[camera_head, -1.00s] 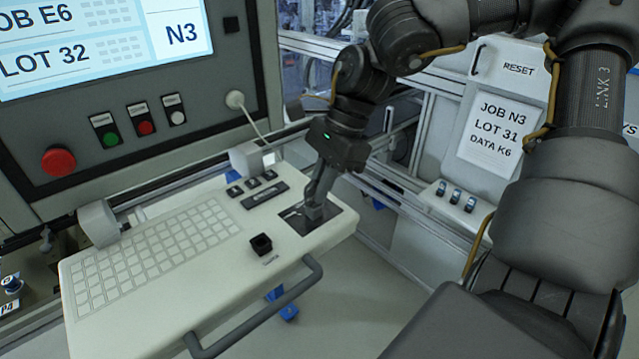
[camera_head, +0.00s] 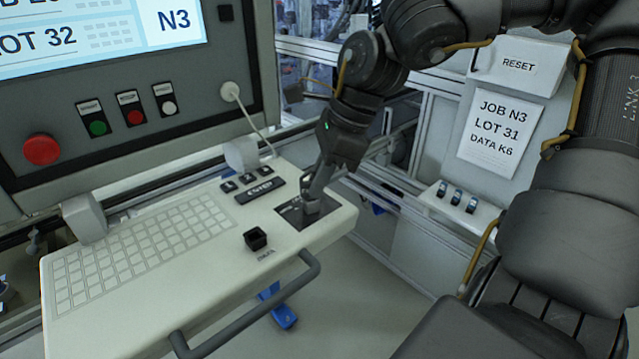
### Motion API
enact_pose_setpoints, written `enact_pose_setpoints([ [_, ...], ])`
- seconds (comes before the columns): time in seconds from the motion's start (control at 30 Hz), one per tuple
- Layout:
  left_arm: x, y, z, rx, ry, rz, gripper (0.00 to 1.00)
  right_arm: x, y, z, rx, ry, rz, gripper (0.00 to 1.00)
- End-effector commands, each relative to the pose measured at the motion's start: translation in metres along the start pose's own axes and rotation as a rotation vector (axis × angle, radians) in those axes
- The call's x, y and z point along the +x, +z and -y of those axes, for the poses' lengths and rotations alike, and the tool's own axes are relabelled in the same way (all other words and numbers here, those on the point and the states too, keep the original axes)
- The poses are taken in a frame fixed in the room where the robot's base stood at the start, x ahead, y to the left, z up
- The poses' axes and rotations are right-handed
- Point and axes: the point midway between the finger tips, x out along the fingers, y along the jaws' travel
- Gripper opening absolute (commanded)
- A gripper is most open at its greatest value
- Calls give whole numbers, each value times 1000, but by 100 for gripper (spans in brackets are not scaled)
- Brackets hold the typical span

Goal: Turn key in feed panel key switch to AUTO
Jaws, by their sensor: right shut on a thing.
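The key switch plate (camera_head: 289,212) is a dark square set in the right end of the white keyboard shelf (camera_head: 215,270). My right gripper (camera_head: 312,204) comes down over this plate, tilted, with its fingertips at the plate's middle. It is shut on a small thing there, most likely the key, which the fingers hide. The switch's position marks, including AUTO, cannot be read. My left gripper is not in view.
A small black square socket (camera_head: 255,238) stands on the shelf left of the gripper. A dark handle bar (camera_head: 250,312) runs along the front edge. The control panel with a screen (camera_head: 100,35) and red button (camera_head: 41,150) is behind. A RESET box (camera_head: 515,68) is at right.

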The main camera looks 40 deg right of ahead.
Motion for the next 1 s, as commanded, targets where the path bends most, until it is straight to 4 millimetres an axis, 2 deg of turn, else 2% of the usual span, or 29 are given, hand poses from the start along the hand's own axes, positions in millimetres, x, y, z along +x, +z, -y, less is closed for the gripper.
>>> enact_pose_setpoints([
  [0.27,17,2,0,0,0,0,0,2,0,-1,125,-56,3,0],
  [0.3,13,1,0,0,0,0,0,0,0,-1,122,-53,2,14],
  [0.47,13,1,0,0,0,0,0,0,0,-1,121,-51,2,34],
  [0.67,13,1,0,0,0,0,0,0,0,-2,120,-50,1,35],
  [0.83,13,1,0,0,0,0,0,0,0,-2,119,-49,1,56],
  [1.0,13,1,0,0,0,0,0,0,0,-2,119,-49,0,56],
])
